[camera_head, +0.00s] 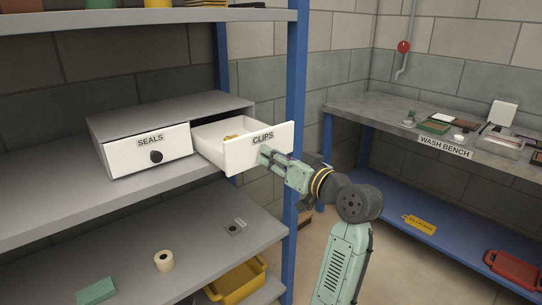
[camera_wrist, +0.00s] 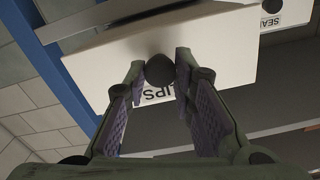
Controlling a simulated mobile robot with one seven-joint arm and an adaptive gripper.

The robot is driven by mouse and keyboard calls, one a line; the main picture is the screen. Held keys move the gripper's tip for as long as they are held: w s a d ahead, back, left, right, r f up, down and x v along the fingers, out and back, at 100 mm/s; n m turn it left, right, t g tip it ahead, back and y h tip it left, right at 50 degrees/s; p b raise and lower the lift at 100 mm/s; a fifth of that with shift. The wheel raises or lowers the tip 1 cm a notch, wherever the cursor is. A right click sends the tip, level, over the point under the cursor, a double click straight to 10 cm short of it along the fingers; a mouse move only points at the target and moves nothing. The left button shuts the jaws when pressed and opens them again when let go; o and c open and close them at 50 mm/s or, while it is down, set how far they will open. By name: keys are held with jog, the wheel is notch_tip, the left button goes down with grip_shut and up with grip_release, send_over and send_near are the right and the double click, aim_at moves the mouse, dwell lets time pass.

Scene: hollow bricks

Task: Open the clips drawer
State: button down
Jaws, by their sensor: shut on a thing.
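The clips drawer (camera_head: 240,154) is pulled out of the grey cabinet (camera_head: 170,115), and its inside shows with small yellowish things (camera_head: 231,138) in it. Its white front carries the label CLIPS. My gripper (camera_head: 264,156) is at this front, and the head view hides the knob behind it. In the wrist view the dark round knob (camera_wrist: 160,70) sits between the two fingertips of my gripper (camera_wrist: 160,72), which are shut on it. The seals drawer (camera_head: 148,152) on the left is closed, with its black knob showing.
A blue shelf post (camera_head: 295,110) stands close to the right of the open drawer. A wash bench (camera_head: 385,117) stands at the right.

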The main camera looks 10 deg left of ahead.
jog(key=c, duration=1.3)
grip_release()
jog(key=shift+c, duration=0.2)
jog(key=shift+d, duration=0.1)
jog(key=v, duration=1.2)
